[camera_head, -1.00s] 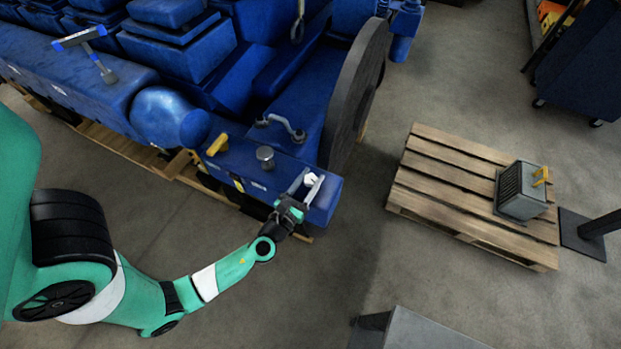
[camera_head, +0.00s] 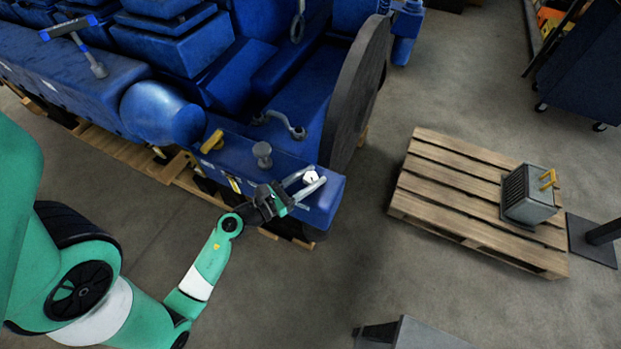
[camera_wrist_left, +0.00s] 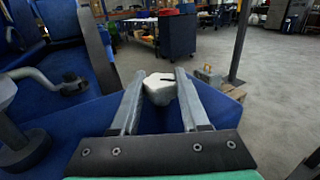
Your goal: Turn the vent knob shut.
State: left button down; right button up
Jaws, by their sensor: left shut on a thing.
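The vent knob (camera_head: 311,177) is a small whitish knob on top of the blue engine block's near right corner. In the left wrist view the knob (camera_wrist_left: 160,88) has a faceted light top with a dark mark, and sits between my fingertips. My left gripper (camera_head: 312,178) is shut on the knob, one finger at each side; it also shows in the left wrist view (camera_wrist_left: 158,90). The knob's lower part is partly hidden by the fingers. My right gripper is not in view.
A yellow handle (camera_head: 212,142) and a grey cap (camera_head: 262,153) stand on the same blue ledge, left of the gripper. A large dark disc (camera_head: 356,95) rises behind the knob. A pallet (camera_head: 430,190) with a grey box (camera_head: 528,194) lies to the right.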

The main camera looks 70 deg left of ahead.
pick_arm(q)
jog(key=shift+c, duration=2)
grip_release()
jog(key=b+v, duration=0.1)
jog(key=v, duration=1)
jog(key=shift+s, duration=0.3)
jog(key=shift+d, duration=0.1)
